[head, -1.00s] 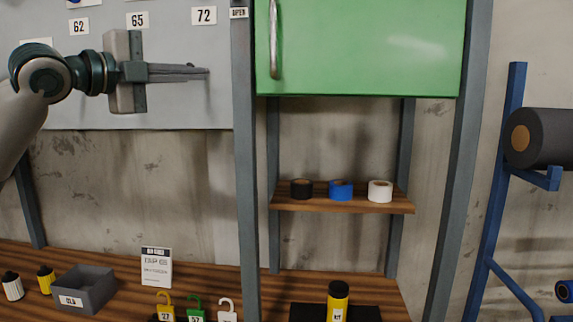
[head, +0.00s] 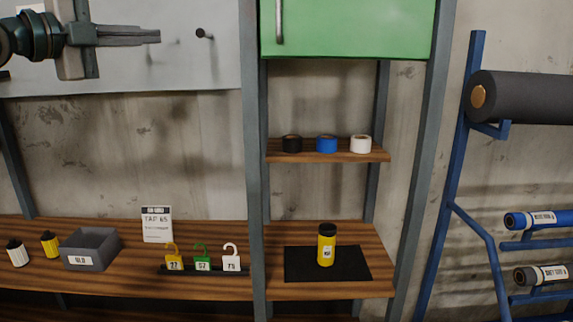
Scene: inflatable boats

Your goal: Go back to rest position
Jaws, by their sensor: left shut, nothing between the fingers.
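My left gripper (head: 155,37) is at the upper left of the head view, in front of the grey board (head: 190,70). Its fingers point right, are together and hold nothing. A dark hook (head: 204,34) on the board is to the right of the fingertips, apart from them. My right gripper is not in view.
A wooden bench (head: 120,270) carries a grey bin (head: 92,249), a sign (head: 156,224), three numbered hooked tags (head: 202,258) and a yellow canister (head: 326,246) on a black mat (head: 300,265). Tape rolls (head: 326,144) sit on a shelf under a green cabinet (head: 350,25). A blue rack (head: 455,160) stands right.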

